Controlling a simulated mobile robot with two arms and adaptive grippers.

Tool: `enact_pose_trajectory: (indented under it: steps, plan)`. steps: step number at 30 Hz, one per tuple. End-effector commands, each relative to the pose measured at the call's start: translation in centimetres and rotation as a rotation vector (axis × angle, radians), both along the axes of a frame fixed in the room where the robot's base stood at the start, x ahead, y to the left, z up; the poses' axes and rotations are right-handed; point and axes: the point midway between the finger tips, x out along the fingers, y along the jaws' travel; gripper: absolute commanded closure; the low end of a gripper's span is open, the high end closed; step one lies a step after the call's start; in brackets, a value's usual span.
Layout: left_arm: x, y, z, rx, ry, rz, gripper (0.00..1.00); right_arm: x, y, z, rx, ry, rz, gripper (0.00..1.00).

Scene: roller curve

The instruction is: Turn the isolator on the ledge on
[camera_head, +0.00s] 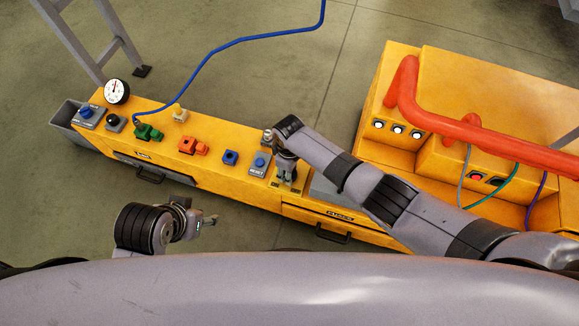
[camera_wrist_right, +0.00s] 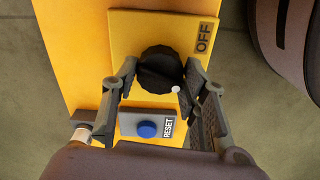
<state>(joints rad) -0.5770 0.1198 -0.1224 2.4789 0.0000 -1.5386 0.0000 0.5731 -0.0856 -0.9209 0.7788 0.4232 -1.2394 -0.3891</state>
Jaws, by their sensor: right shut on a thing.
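The isolator is a black round knob (camera_wrist_right: 160,68) on a yellow plate (camera_wrist_right: 133,24) with an OFF label, seen in the right wrist view. A white dot on the knob shows at its lower right. My right gripper (camera_wrist_right: 155,82) is shut on the knob, with a finger on either side of it. In the head view my right gripper (camera_head: 287,170) is over the yellow ledge (camera_head: 215,173) and hides the knob. My left gripper (camera_head: 208,220) hangs in front of the ledge, away from it; its fingers are too small to judge.
A RESET box with a blue button (camera_head: 260,162) is beside the right gripper. A blue socket (camera_head: 231,157), orange connector (camera_head: 193,146), green connector (camera_head: 148,132) and gauge (camera_head: 116,91) line the ledge. A yellow cabinet with a red pipe (camera_head: 440,115) stands at right.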

Motion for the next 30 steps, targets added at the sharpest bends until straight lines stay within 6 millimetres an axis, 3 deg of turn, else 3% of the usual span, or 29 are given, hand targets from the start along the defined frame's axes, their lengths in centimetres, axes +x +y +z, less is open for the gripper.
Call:
enact_pose_trajectory:
  steps: [1, 15, 30]
  plan:
    - [-1.3, 0.4, 0.2, 0.012, 0.056, 0.005, 0.51, -0.2, -0.1, 0.2, -0.003, 0.005, -0.045, 0.88]
    - [-1.0, 0.3, 1.5, 0.009, 0.043, 0.003, 0.51, -0.2, -0.1, 0.0, -0.004, 0.004, -0.352, 0.88]
    - [-1.0, 0.3, 1.7, 0.009, 0.042, 0.003, 0.51, -0.1, -0.1, -0.1, -0.003, 0.004, -0.424, 0.88]
